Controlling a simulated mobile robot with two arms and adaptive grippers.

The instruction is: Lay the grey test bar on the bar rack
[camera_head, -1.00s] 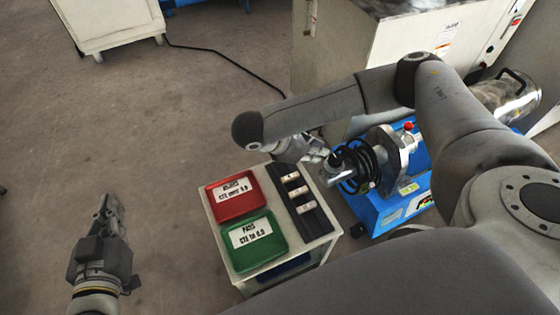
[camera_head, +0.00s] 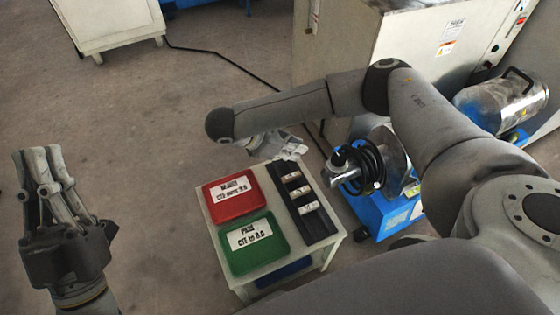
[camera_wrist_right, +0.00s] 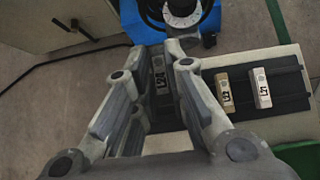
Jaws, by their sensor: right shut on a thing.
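The grey test bar (camera_wrist_right: 160,82), with a dark label, is between the fingers of my right gripper (camera_wrist_right: 161,60) in the right wrist view, which is shut on it. In the head view the right gripper (camera_head: 285,145) is at the far end of the dark bar rack (camera_head: 318,227); the held bar cannot be made out there. The rack (camera_wrist_right: 290,84) also shows beyond the fingers in the wrist view. Whether the grey bar touches the rack cannot be told. My left gripper (camera_head: 45,165) points up at the far left, away from the rack; its finger gap is unclear.
Several light labelled bars lie across the rack, one at its middle (camera_head: 300,191). A red tray (camera_head: 230,207) and a green tray (camera_head: 245,262) share the white stand. A blue machine with a black coiled cable (camera_head: 365,168) stands close to its right.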

